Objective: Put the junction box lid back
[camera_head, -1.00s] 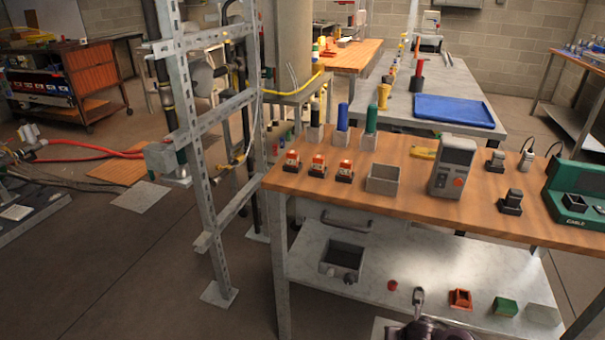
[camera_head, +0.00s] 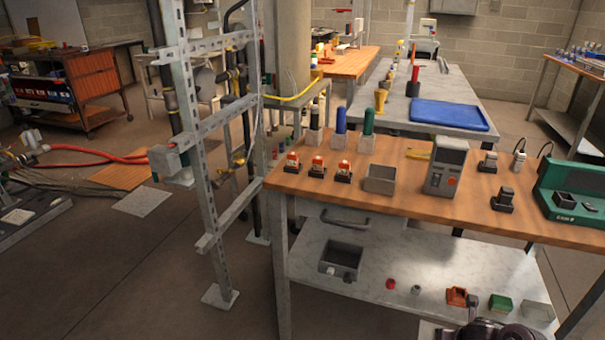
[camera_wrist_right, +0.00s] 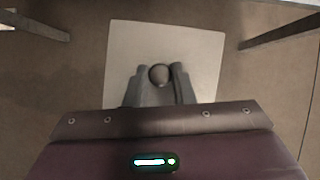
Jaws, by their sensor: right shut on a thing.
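The junction box (camera_head: 325,267) is a grey open-topped box with fittings on its front, standing on the lower shelf at the left. My right gripper (camera_wrist_right: 159,76) is shut on the round knob of a pale square plate, the junction box lid (camera_wrist_right: 195,50). The lid lies flat beneath the fingers, seen from above against the floor. In the head view, a corner of the lid (camera_head: 427,330) shows at the bottom edge, beside my dark right wrist, right of the box. Most of the lid is cut off there. My left gripper is out of view.
The lower shelf (camera_head: 300,290) also bears a red cap (camera_head: 390,284), an orange part (camera_head: 456,297) and a green block (camera_head: 500,304). The wooden bench top (camera_head: 410,205) overhangs it, and a metal leg (camera_head: 281,270) stands at its left. The shelf between box and red cap is clear.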

